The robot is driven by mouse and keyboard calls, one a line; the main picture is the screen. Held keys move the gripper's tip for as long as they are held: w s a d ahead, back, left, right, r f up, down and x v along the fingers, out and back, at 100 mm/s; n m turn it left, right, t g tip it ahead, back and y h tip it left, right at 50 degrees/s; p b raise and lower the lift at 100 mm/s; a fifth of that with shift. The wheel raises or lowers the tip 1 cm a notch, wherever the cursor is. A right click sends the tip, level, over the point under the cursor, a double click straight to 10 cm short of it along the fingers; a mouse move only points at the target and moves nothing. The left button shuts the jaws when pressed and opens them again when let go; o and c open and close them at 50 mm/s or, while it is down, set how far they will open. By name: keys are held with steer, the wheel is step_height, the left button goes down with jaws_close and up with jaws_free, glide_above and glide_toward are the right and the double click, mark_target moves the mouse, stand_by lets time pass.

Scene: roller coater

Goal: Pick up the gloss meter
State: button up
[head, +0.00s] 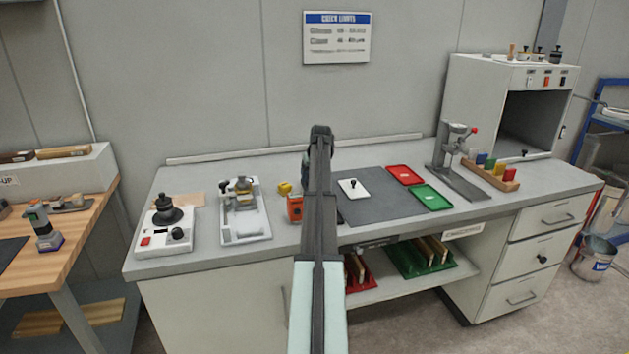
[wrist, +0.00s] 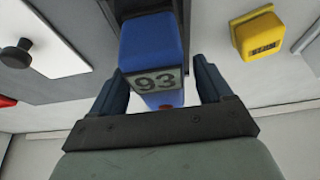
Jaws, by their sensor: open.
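The gloss meter appears to be the blue boxy device (wrist: 150,42) with a grey display reading 93, seen in the wrist view. My gripper (wrist: 158,82) is open, with one dark finger on each side of the device's near end. I cannot tell whether the fingers touch it. In the head view my own arm covers the middle of the bench, and neither the blue device nor my fingertips can be made out.
On the other side are a white plate with a black knob (head: 354,188), a red tray (head: 404,175) and a green tray (head: 432,197). A stand (head: 458,165) is farther right.

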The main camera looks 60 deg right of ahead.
steer(key=shift+x, duration=0.85)
steer(key=shift+c, duration=0.4)
